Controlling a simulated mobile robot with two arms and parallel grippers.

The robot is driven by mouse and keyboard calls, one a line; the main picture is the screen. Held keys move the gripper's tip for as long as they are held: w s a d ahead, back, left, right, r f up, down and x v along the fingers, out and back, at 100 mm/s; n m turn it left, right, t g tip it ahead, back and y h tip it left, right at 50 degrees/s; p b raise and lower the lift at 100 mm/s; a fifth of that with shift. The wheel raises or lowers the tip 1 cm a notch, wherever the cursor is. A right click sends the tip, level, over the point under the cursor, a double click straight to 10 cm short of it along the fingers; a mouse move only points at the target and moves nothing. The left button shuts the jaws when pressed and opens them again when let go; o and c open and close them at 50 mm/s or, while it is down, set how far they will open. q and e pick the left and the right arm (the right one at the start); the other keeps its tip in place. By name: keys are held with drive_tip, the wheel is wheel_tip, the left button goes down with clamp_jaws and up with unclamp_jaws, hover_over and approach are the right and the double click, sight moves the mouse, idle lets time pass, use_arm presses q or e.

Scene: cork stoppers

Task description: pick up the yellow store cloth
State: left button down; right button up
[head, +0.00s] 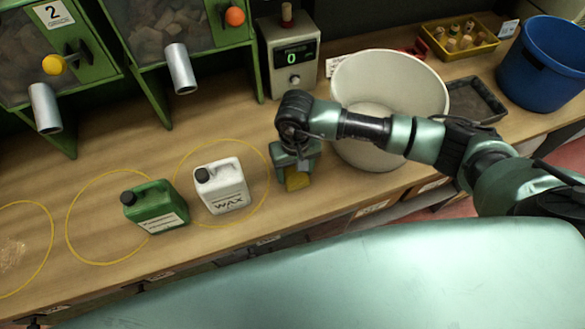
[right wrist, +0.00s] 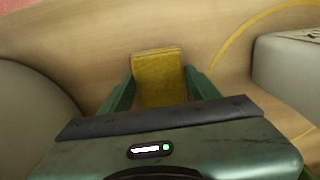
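The yellow store cloth (head: 297,181) is a small folded pad at the bench's front edge, partly covered by my right gripper (head: 296,178) in the head view. In the right wrist view the cloth (right wrist: 159,75) lies between the two green fingers of my right gripper (right wrist: 160,78). One finger is at each side edge, touching or nearly touching. The cloth's near end is hidden behind the gripper body. I cannot tell whether the fingers grip it or whether it rests on the bench. My left gripper is not in view.
A white wax can (head: 222,187) and a green can (head: 156,206) stand left of the gripper. A large pale tub (head: 425,82) stands close on its right.

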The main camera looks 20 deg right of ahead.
sight(295, 173)
drive_tip(key=shift+r, duration=0.1)
drive_tip(key=shift+w+r, duration=0.1)
drive_tip(key=shift+r, duration=0.15)
drive_tip(key=shift+r+b, duration=2.85)
drive_tip(key=shift+r, duration=6.8)
